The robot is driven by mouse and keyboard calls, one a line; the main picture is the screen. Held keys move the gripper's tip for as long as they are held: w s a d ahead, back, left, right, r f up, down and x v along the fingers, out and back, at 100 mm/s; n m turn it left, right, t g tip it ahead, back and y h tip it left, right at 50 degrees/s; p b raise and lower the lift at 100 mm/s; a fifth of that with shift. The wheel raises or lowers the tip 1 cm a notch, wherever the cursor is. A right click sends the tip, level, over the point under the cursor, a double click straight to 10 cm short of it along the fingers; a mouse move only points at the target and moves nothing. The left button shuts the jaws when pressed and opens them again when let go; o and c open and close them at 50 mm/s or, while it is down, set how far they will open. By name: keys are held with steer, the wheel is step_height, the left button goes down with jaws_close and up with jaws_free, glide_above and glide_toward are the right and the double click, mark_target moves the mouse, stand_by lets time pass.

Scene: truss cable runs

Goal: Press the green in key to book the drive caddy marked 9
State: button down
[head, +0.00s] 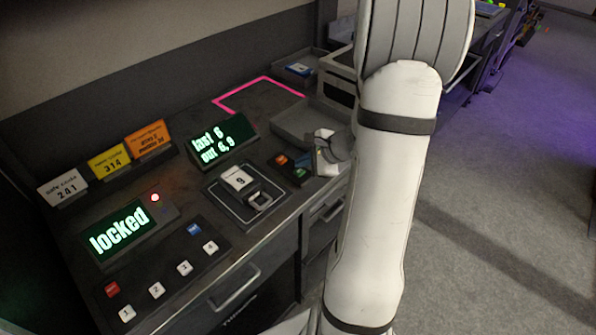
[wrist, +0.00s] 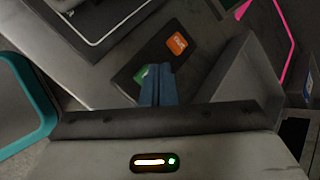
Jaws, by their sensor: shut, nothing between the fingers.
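The drive caddy marked 9 (head: 240,180) lies on a dark outlined pad (head: 222,200) on the bench, its handle toward the front. To its right is a small dark key panel with an orange key (head: 281,160) and a green key (head: 300,173). My gripper (head: 322,155) is beside this panel, partly hidden by my arm. In the wrist view its blue fingers (wrist: 157,78) are shut and empty, with tips over the green key (wrist: 141,74) and covering part of it. The orange key (wrist: 178,44) is clear beyond. I cannot tell whether the tips touch the green key.
A display (head: 215,142) reads "last 6 out 4, 9". Another display (head: 118,230) reads "locked", beside a lit red lamp (head: 155,197). A numbered keypad (head: 165,275) is at front left. A grey tray (head: 298,125) and a pink outline (head: 262,80) lie behind.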

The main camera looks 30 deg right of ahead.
mark_target(303, 172)
steer(key=shift+f, duration=0.2)
steer(key=shift+f+b, duration=0.3)
steer(key=shift+b, duration=0.4)
steer(key=shift+f+b, duration=0.35)
steer(key=shift+b, duration=0.15)
steer(key=shift+r, duration=0.1)
stand_by(0.6)
steer(key=shift+r+p, duration=0.55)
steer(key=shift+r, duration=0.2)
step_height(303, 172, up, 5)
steer(key=p, duration=0.3)
steer(key=shift+p, duration=0.3)
stand_by(0.4)
